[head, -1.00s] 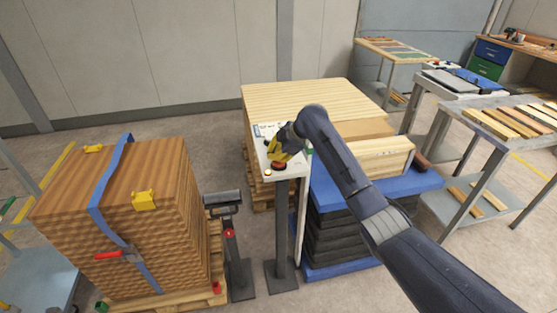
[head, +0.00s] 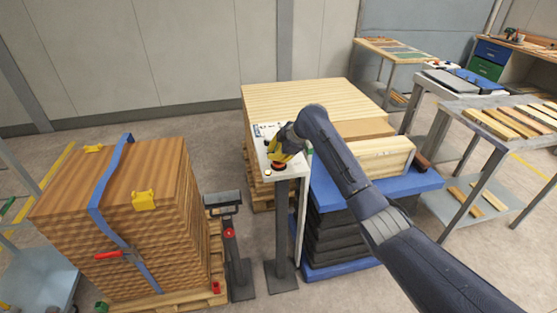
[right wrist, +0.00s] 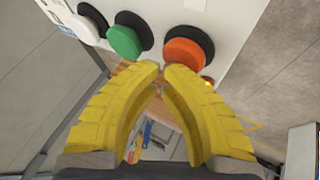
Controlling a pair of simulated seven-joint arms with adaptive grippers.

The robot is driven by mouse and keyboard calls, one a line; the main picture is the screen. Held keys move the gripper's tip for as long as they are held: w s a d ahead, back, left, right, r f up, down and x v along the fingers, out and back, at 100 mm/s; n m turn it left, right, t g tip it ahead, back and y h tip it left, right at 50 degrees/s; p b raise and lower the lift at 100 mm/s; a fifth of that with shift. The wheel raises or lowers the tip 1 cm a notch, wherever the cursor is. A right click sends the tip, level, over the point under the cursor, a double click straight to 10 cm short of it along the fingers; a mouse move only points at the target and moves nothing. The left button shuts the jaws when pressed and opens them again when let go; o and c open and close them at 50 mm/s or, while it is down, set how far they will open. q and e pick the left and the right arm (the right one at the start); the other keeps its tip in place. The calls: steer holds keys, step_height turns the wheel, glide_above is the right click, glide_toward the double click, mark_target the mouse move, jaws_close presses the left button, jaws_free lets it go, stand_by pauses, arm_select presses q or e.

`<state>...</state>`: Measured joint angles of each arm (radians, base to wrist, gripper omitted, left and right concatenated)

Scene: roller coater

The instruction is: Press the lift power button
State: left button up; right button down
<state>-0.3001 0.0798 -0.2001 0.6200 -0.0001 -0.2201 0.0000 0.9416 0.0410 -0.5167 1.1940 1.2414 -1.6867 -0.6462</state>
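A white control panel (head: 294,171) stands on a grey post. In the right wrist view the panel (right wrist: 235,22) carries a white button (right wrist: 80,25), a green button (right wrist: 124,41) and a red-orange button (right wrist: 183,54), with dark collars. My right gripper (head: 275,161) is over the panel, beside the red button (head: 280,167). In the right wrist view its yellow fingertips (right wrist: 161,67) come together, empty, just below the green and red buttons. I cannot tell whether they touch a button. The button labels are not readable. My left gripper is out of view.
A small yellow light (head: 268,173) sits at the panel's near edge. A strapped wood stack (head: 60,200) stands on the left, with a thin stand (head: 230,234) beside it. A blue lift table (head: 425,182) bearing boards is right of the panel, under my right arm.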

steer(key=shift+f, duration=0.6)
steer(key=shift+d, duration=0.1)
stand_by(0.4)
steer(key=shift+r, duration=0.1)
steer(key=shift+d+r, duration=0.15)
steer(key=shift+r, duration=0.1)
steer(key=shift+r, duration=3.15)
